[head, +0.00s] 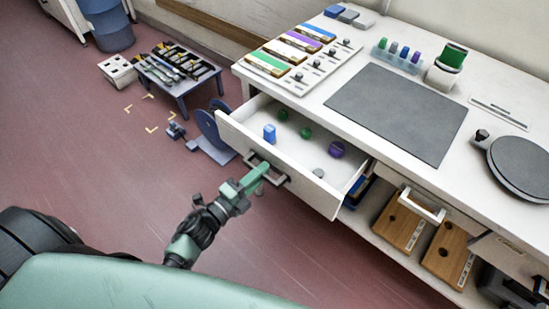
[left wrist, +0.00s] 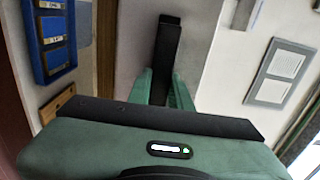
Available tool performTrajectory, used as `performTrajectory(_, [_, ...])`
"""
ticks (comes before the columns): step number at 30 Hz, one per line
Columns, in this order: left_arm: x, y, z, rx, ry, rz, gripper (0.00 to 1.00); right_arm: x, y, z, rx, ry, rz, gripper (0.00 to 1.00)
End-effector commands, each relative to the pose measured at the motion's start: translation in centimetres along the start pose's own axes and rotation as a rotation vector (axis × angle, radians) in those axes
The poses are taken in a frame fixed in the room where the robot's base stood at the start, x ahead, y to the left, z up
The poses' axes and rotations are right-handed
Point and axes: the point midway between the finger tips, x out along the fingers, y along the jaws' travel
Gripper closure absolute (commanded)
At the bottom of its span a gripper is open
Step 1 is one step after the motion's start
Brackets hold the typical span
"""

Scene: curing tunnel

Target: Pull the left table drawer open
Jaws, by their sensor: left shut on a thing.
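The left table drawer (head: 312,191) is pulled well out from the white table, tilting nowhere that I can see. In the left wrist view the green fingers (left wrist: 163,90) close on either side of the dark handle bar (left wrist: 167,45). The fingers hide part of the handle. My right gripper is not in view.
The table (head: 340,68) carries a dark grey mat (head: 397,110), a board of coloured blocks and a round dark plate (head: 522,165). Wooden boxes (head: 400,222) stand on the shelf below. A small blue table (head: 180,83) stands at the back left. The red floor before the drawer is clear.

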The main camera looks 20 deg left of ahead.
Motion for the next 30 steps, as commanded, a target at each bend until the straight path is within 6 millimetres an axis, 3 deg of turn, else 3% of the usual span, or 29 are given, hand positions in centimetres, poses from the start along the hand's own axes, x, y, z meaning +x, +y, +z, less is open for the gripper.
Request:
performTrajectory(3, [-2.6, 0.2, 0.0, -0.001, -0.002, 0.006, 1.0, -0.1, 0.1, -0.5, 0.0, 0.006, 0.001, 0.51])
performTrajectory(10, [-5.6, 0.2, 0.0, 0.0, -0.001, 0.004, 1.0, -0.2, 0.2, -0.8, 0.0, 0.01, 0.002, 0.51])
performTrajectory(16, [-6.6, 0.1, 0.1, 0.0, -0.001, 0.003, 1.0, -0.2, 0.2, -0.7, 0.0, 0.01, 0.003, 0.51])
performTrajectory(27, [-6.7, 0.1, 0.1, 0.0, -0.001, 0.002, 1.0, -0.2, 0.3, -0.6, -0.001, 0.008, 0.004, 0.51])
performTrajectory(28, [-6.7, 0.1, 0.1, 0.0, -0.001, 0.002, 0.74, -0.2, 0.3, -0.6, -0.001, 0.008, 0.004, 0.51])
performTrajectory(30, [-6.7, 0.1, 0.1, 0.0, -0.001, 0.002, 0.58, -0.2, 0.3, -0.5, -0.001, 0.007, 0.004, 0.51])
